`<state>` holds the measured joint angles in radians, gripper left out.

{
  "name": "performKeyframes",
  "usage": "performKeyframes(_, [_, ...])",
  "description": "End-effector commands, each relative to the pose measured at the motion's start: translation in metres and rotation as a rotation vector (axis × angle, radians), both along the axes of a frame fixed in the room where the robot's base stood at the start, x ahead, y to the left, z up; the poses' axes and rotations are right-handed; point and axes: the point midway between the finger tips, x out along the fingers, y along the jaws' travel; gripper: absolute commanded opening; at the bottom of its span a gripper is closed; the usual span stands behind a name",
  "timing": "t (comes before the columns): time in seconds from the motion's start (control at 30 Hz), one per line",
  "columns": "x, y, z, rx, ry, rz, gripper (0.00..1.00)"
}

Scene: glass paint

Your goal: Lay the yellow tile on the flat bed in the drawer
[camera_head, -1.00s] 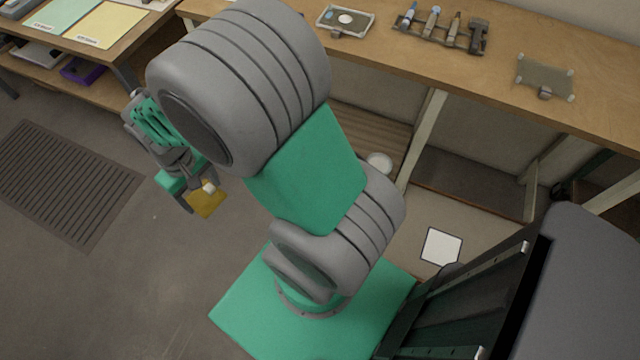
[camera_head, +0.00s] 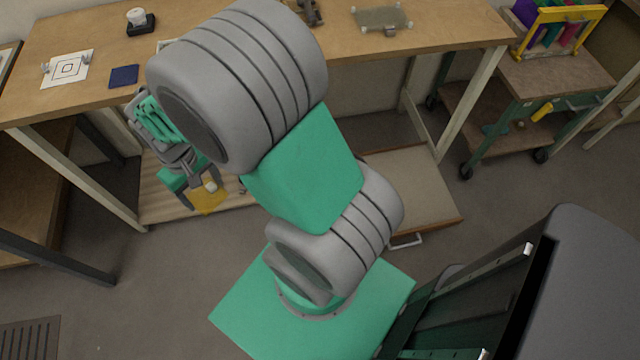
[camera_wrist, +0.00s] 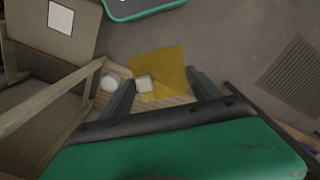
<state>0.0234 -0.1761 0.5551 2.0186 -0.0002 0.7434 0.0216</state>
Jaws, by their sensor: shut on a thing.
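My gripper (camera_head: 197,180) hangs at the left of the head view, shut on the white knob (camera_wrist: 144,83) of the yellow tile (camera_wrist: 166,68). The tile (camera_head: 211,200) is held in the air, its thin plate below the fingers. An open drawer (camera_head: 435,200) with a plain tan floor sticks out below the table, right of my arm. In the wrist view, a white square (camera_wrist: 61,17) lies on a tan surface (camera_wrist: 85,39) at the upper left. My arm hides part of the drawer in the head view.
A ribbed wooden surface (camera_head: 158,200) lies low under the table (camera_head: 449,28), behind the gripper. A white round thing (camera_wrist: 110,83) is beside the tile in the wrist view. A cart (camera_head: 560,80) stands at the right. Floor between is clear.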

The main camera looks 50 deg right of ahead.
Motion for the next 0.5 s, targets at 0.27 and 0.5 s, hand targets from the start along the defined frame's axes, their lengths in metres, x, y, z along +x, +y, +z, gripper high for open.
performKeyframes(0.27, [0.028,-0.103,-0.096,0.001,0.004,-0.434,0.27])
performKeyframes(0.5, [0.023,-0.213,-0.178,0.001,0.002,-0.855,0.27])
